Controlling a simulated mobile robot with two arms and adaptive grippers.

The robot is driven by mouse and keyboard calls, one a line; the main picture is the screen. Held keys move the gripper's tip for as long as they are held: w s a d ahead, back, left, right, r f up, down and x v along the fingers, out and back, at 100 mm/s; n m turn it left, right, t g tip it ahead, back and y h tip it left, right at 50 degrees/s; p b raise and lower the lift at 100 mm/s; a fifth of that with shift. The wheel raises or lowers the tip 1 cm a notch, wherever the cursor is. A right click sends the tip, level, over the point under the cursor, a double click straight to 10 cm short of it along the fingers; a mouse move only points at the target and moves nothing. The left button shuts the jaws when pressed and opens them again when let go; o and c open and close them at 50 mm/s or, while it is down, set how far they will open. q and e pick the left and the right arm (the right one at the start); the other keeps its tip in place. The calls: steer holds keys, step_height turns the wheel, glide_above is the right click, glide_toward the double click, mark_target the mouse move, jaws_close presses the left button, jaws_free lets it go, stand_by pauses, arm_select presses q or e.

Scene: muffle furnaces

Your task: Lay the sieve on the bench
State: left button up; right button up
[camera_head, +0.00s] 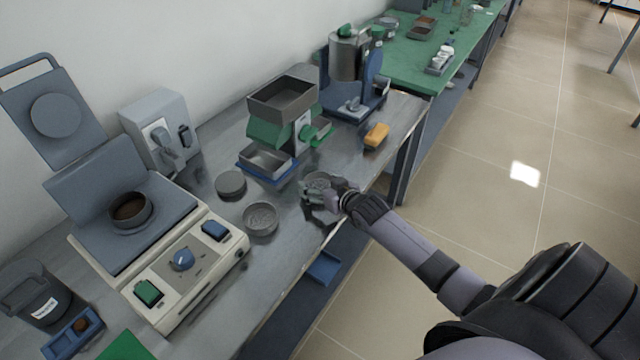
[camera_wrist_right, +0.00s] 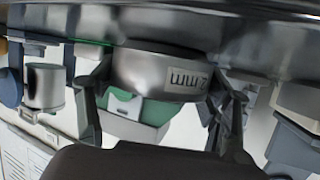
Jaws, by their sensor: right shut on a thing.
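The sieve (camera_head: 317,181) is a round, shallow metal pan at the bench's front edge. My right gripper (camera_head: 322,191) is shut on it from the front edge side. In the wrist view, which is upside down, the sieve (camera_wrist_right: 160,72) sits between the two fingers (camera_wrist_right: 160,92) and bears a "2 mm" mark. Its lower rim is at or just above the grey metal bench (camera_head: 290,240); I cannot tell if it touches. My left gripper is not in view.
A similar round sieve (camera_head: 261,218) and a flat grey disc (camera_head: 231,184) lie to the left. A green machine with a hopper (camera_head: 283,100) and metal tray (camera_head: 266,160) stand behind. An orange-yellow object (camera_head: 376,135) lies to the right. A beige device (camera_head: 185,265) fills the near left.

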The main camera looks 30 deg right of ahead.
steer(key=shift+r, duration=0.1)
steer(key=o, duration=1.7)
steer(key=shift+s, duration=0.15)
steer(key=v, duration=1.1)
steer(key=shift+s+r, duration=0.15)
steer(key=shift+s, duration=0.25)
